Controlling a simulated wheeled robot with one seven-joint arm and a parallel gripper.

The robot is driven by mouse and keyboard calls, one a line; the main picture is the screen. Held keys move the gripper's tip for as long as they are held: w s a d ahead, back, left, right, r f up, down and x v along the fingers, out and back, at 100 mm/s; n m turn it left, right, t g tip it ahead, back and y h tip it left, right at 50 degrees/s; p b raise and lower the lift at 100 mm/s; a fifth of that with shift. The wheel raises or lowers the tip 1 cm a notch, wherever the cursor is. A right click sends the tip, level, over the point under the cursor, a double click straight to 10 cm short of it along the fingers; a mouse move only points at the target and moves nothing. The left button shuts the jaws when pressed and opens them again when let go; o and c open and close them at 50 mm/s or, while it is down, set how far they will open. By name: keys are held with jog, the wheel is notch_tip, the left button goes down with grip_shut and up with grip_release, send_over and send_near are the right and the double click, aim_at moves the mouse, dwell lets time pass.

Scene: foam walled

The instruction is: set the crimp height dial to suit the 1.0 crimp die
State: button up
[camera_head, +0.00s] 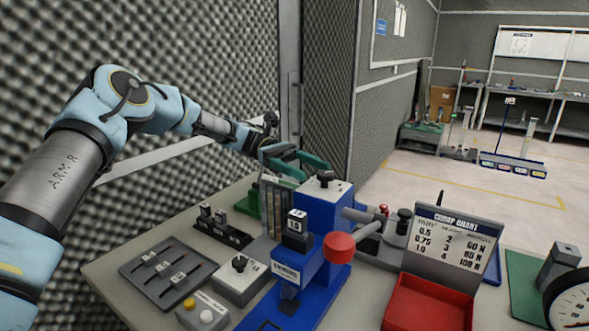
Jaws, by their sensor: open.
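The blue crimp press (318,215) stands on the bench. A black dial knob (325,177) sits on its pale top plate; its marks are too small to read. A dark die block labelled like 1.0 (297,226) is on the press's front. The crimp chart (450,243) stands to the right; its 1.0 row appears to read 4 and 108 N. My gripper (314,170) is open, its teal fingers just left of and behind the knob. I cannot tell whether they touch it.
A red-ended lever (339,247) sticks out from the press. A grey box with a black knob (240,280), a button box (202,312) and a dark tray (150,285) lie left. A red bin (430,305) is right. A foam wall (200,60) stands behind my arm.

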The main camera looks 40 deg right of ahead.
jog(key=w, duration=0.2)
jog(key=w+b, duration=0.1)
jog(key=w, duration=0.2)
jog(key=shift+w+d, duration=0.2)
jog(key=shift+w, duration=0.15)
